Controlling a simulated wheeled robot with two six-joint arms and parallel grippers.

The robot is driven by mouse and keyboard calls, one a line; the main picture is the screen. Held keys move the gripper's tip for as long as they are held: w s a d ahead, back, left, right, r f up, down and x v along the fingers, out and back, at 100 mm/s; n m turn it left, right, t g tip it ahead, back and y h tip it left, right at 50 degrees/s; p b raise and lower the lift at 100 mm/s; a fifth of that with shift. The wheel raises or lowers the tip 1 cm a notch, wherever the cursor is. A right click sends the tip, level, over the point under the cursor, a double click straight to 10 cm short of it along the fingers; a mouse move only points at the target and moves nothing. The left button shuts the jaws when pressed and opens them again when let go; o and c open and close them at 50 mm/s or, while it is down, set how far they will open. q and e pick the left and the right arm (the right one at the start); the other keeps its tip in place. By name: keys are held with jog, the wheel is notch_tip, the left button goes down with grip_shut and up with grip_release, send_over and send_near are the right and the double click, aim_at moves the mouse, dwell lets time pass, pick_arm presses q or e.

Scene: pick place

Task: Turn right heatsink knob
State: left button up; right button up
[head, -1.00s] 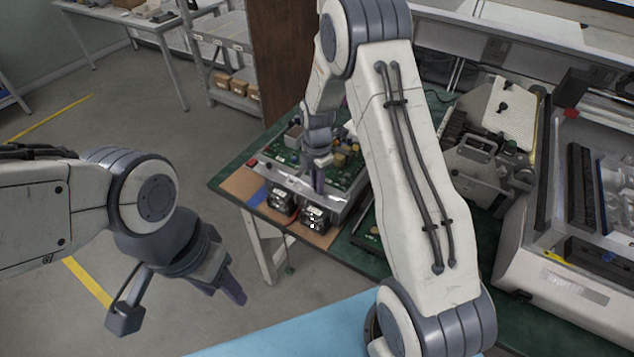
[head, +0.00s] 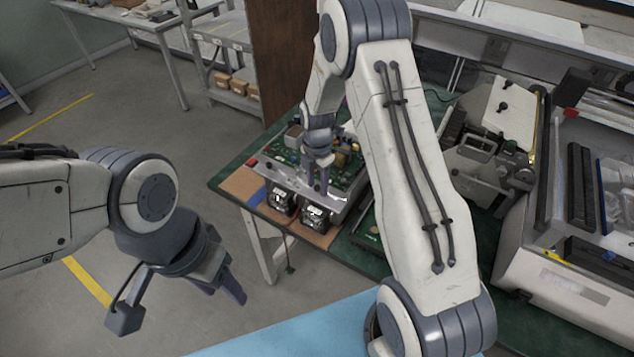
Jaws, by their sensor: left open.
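Two small black heatsink units with pale tops sit side by side on the front edge of a circuit board assembly (head: 345,178). The left heatsink (head: 281,200) is clear of the gripper. The right heatsink (head: 315,217) is just below and in front of my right gripper (head: 323,190). My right gripper points down over the metal strip behind the right heatsink; contact, any knob and the gap between its fingers are too small to make out. My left gripper (head: 236,287) is open and empty above the floor, left of the bench.
The green bench (head: 225,176) carries a brown mat (head: 243,185) under the heatsinks. A large white machine (head: 570,290) stands on the right. My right arm hides the middle of the bench. Open floor lies left, with a grey shelf (head: 228,60) behind.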

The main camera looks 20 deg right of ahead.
aim_at(317, 187)
jog(key=shift+r, duration=0.1)
notch_tip(317, 187, up, 10)
jog(key=b, duration=0.1)
jog(key=shift+r, duration=0.15)
dwell(0.4)
